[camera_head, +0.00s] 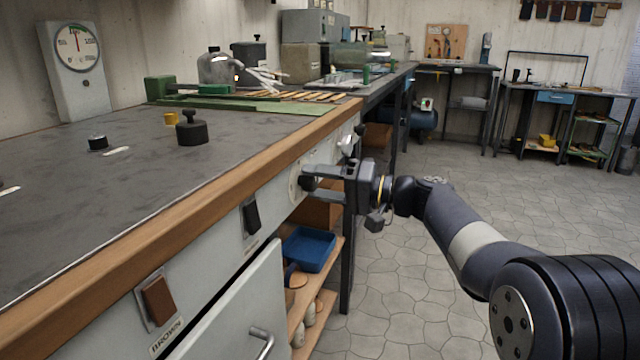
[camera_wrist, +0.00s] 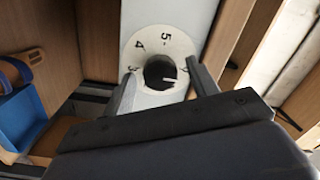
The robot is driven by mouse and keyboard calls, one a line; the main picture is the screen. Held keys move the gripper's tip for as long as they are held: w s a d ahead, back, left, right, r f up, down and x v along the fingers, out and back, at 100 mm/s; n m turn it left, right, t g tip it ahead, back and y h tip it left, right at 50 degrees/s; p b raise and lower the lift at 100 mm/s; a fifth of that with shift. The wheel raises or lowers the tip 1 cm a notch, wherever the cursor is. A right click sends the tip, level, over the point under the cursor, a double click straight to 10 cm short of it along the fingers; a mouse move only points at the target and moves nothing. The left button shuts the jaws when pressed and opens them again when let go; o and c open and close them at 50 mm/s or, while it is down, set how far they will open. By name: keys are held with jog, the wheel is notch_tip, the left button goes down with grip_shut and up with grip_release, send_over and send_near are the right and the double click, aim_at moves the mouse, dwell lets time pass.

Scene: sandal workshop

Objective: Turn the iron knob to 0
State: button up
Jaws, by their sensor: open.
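The iron knob (camera_wrist: 158,70) is a dark round knob on a white numbered dial plate (camera_wrist: 133,52). In the wrist view the numbers 3, 4 and 5 show, and the other numbers are hidden or too small to read. A white mark on the knob points to the right in that view. In the head view the knob (camera_head: 307,184) sits on the bench's front panel, partly hidden by a finger. My gripper (camera_head: 315,184) is open in front of it, one finger on each side; it also shows in the wrist view (camera_wrist: 163,84). I cannot tell whether the fingers touch it.
The wooden bench edge (camera_head: 215,190) runs just above the dial. A black switch (camera_head: 251,216) and a brown switch (camera_head: 157,300) are on the same panel. Below are a blue tray (camera_head: 308,249) on a shelf and an open cabinet door (camera_head: 232,315). The floor to the right is clear.

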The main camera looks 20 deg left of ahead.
jog(key=d+p, duration=0.3)
jog(key=d, duration=0.8)
jog(key=shift+s, duration=0.15)
jog(key=shift+a+f, duration=0.1)
jog(key=shift+a, duration=0.05)
jog(key=a+b, duration=0.3)
jog(key=a, duration=0.8)
jog(key=shift+d, duration=0.15)
